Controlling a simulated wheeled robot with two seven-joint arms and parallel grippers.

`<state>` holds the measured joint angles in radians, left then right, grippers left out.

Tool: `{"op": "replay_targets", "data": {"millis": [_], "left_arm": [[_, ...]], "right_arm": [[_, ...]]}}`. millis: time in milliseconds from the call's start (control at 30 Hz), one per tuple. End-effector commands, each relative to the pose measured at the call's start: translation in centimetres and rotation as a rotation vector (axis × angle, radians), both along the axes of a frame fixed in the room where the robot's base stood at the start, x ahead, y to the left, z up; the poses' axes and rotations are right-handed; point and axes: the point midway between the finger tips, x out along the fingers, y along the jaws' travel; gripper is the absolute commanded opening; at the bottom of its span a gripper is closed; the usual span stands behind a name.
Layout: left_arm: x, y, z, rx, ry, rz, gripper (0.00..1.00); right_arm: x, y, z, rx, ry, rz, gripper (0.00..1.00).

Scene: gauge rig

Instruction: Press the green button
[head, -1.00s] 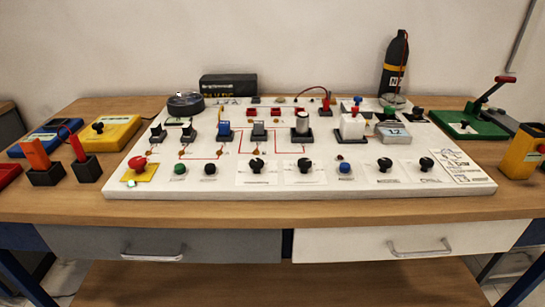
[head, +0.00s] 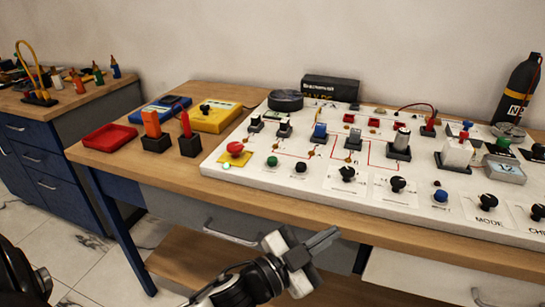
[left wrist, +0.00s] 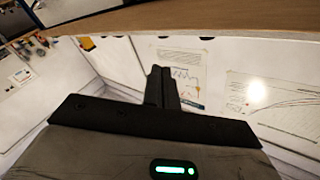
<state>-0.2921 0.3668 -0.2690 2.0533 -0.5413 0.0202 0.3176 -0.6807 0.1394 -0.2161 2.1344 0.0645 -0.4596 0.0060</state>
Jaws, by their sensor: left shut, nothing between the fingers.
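The green button (head: 272,161) is a small round knob on the front-left part of the white panel (head: 225,180). It stands between the red mushroom button (head: 236,148) on its yellow plate and a black button (head: 300,167). My left gripper (head: 325,238) is in front of the table, lower than the panel and to the right of the green button, well apart from it. Its fingers are shut and empty. In the left wrist view the closed fingers (left wrist: 162,88) point toward a white surface with printed charts; the green button is not seen there. My right gripper is not in view.
Black knobs (head: 347,174) and a blue button (head: 440,195) line the panel's front. Left of the panel stand a red tray (head: 109,137), orange and red handles (head: 152,124) in black blocks, and a yellow box (head: 212,116). A second bench (head: 60,105) is at the far left.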

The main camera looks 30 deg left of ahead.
Motion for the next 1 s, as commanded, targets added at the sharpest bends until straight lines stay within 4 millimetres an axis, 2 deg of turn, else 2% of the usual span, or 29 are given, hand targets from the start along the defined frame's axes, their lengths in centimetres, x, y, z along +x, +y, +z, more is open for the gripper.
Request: {"op": "replay_targets", "data": {"millis": [33, 100, 167, 233, 267, 300, 400, 500, 600, 700, 833, 1000], "left_arm": [[1.3, -0.9, 3.7, 0.107, -0.163, -0.095, 0.00], [2.1, -2.6, 7.4, 0.311, -0.373, -0.271, 0.00], [2.6, -3.5, 8.8, 0.517, -0.488, -0.419, 0.00], [3.7, -3.0, 9.0, 0.797, -0.544, -0.567, 0.00], [4.5, -2.1, 9.0, 0.925, -0.537, -0.613, 0.00], [5.8, -0.1, 8.8, 1.103, -0.500, -0.657, 0.00], [8.8, 6.0, 9.2, 1.446, -0.334, -0.664, 0.00], [10.7, 11.4, 10.8, 1.646, -0.169, -0.600, 0.00], [11.7, 15.6, 12.6, 1.766, -0.034, -0.521, 0.00], [12.1, 18.5, 14.0, 1.832, 0.062, -0.456, 0.00], [12.2, 20.3, 15.0, 1.869, 0.122, -0.411, 0.00], [12.2, 20.6, 15.1, 1.875, 0.136, -0.403, 0.00]], "right_arm": [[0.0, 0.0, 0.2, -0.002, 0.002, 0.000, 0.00], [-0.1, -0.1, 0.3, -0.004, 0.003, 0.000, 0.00], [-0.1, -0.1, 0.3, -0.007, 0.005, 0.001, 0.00], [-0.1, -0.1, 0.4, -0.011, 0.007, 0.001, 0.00], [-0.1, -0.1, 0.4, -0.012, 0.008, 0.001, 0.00], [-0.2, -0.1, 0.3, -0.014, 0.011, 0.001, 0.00], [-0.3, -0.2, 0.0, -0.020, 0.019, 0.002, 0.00], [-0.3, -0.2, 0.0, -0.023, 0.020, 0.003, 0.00], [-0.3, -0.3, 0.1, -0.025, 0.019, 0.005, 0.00], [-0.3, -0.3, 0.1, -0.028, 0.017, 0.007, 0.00], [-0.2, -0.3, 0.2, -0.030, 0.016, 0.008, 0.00], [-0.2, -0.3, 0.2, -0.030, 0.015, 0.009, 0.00]]}}
